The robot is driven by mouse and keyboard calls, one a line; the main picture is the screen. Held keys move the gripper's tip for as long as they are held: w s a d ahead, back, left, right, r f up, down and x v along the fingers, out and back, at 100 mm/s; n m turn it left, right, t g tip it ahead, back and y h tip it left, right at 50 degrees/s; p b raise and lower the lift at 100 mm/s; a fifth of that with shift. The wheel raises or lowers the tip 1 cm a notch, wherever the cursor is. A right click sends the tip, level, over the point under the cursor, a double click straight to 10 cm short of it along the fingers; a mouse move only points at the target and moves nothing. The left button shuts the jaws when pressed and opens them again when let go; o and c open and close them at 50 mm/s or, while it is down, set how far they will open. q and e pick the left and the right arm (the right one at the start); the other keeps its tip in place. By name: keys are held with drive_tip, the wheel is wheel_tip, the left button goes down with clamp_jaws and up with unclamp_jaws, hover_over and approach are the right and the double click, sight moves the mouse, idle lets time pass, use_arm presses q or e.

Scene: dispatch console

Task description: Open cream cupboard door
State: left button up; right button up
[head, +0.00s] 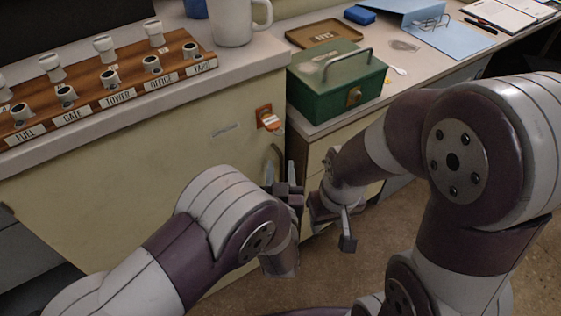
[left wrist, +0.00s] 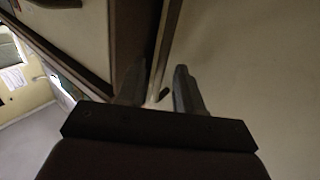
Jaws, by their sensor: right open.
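The cream cupboard door (head: 130,205) is the wide panel under the counter at the left; I cannot tell whether it is ajar. Its curved metal handle (head: 273,160) stands near its right edge, below an orange tag. My left gripper (head: 287,188) is at the lower part of the handle and hides some of it. In the left wrist view its two fingers (left wrist: 158,88) stand apart on either side of a narrow metal bar (left wrist: 168,40); whether they touch it is unclear. My right gripper (head: 330,215) is open and empty, just right of the left one.
A wooden rack (head: 100,95) with labelled pegs and stamps and a white mug (head: 232,22) stand on the counter above. A green cash box (head: 335,80) sits on the lower desk at the right. My right arm fills the right side. Floor shows below the grippers.

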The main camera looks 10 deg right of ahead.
use_arm(q)
clamp_jaws()
idle(1.4)
